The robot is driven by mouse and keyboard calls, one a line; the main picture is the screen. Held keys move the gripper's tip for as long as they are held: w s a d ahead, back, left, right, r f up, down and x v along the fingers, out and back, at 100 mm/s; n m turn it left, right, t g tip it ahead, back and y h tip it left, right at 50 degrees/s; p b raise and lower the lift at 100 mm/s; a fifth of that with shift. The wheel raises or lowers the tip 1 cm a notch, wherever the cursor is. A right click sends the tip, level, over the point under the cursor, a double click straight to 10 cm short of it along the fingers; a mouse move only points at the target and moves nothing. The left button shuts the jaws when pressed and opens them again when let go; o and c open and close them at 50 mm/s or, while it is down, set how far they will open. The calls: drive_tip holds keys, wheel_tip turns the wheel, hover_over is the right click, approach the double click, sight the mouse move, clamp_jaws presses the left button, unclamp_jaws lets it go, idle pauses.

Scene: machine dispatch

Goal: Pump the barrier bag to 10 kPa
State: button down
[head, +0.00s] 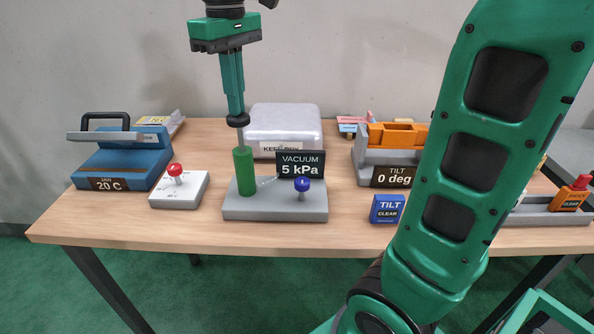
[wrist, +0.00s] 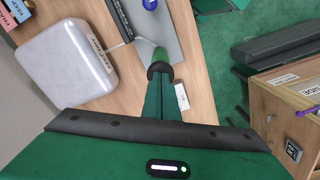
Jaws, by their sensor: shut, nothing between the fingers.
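The barrier bag (head: 284,122) is a pale, puffy block with a partly hidden "KEEP DRY" label; it also shows in the wrist view (wrist: 62,68). In front of it stands the pump, a green cylinder (head: 244,172) on a grey base (head: 272,209). A thin rod rises from the cylinder to a black knob (head: 238,119). The vacuum display (head: 300,165) reads 5 kPa. A blue knob (head: 302,184) is on the base's right. My gripper (head: 236,111) is shut and empty, pointing down at the black knob's top; I cannot tell whether they touch.
A red-knobbed grey box (head: 179,188) and a blue machine reading 20 C (head: 125,158) are at left. A blue TILT CLEAR block (head: 388,209) and a grey-orange fixture reading 0 deg (head: 395,155) are at right. My arm hides part of the table's right side.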

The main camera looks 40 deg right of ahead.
drive_tip(key=shift+f, duration=0.4)
drive_tip(key=shift+r, duration=3.55)
